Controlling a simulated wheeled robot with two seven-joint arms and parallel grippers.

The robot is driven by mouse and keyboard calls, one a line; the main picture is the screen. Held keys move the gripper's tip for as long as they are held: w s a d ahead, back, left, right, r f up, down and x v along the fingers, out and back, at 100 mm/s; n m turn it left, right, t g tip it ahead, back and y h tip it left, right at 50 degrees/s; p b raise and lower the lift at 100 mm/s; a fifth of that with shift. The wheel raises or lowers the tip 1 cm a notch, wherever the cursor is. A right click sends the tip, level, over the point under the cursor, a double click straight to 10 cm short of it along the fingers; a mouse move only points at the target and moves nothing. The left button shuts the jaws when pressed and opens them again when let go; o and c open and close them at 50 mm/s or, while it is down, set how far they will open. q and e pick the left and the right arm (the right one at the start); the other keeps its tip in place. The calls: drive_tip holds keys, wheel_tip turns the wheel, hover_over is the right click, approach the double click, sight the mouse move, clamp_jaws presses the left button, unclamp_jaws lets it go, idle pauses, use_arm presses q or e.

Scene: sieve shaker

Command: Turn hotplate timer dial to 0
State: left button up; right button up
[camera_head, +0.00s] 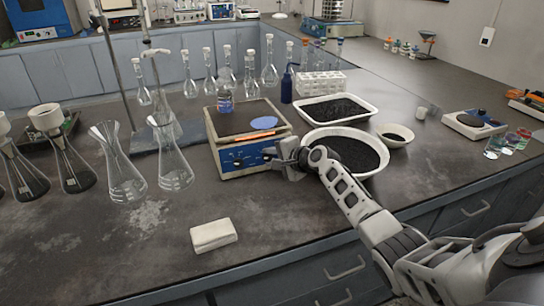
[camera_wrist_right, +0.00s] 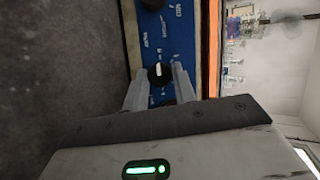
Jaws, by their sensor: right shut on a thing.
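The hotplate (camera_head: 214,127) stands on the dark bench in the head view, its blue control panel (camera_head: 236,159) facing front. My right gripper (camera_head: 272,155) is at the right end of that panel and hides part of it. In the right wrist view the panel (camera_wrist_right: 172,40) is turned sideways. A black dial with a white mark (camera_wrist_right: 159,72) sits between the fingertips of my right gripper (camera_wrist_right: 160,80), which is shut on it. A second black dial (camera_wrist_right: 152,4) is cut off at the top edge. I cannot read the dial's scale. My left gripper is not in view.
A white bowl of black grains (camera_head: 372,180) is close right of my gripper. Erlenmeyer flasks (camera_head: 174,172) stand left. A white block (camera_head: 213,235) lies in front on clear bench.

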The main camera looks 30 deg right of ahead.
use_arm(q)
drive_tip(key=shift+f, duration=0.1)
use_arm(e)
drive_tip(key=shift+f+n, duration=0.1)
drive_tip(key=shift+n, duration=0.2)
drive_tip(key=o, duration=1)
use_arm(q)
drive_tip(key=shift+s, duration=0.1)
use_arm(e)
drive_tip(key=shift+s+d+r+p, duration=0.1)
drive_tip(key=shift+s+r+p, duration=0.25)
drive_tip(key=shift+s, duration=0.15)
use_arm(q)
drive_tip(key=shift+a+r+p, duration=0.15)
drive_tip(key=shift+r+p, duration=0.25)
drive_tip(key=shift+p, duration=0.1)
use_arm(e)
drive_tip(key=v, duration=1.4)
drive_tip(key=shift+s+d+r, duration=0.1)
drive_tip(key=shift+s+r, duration=0.15)
drive_tip(key=shift+s, duration=0.05)
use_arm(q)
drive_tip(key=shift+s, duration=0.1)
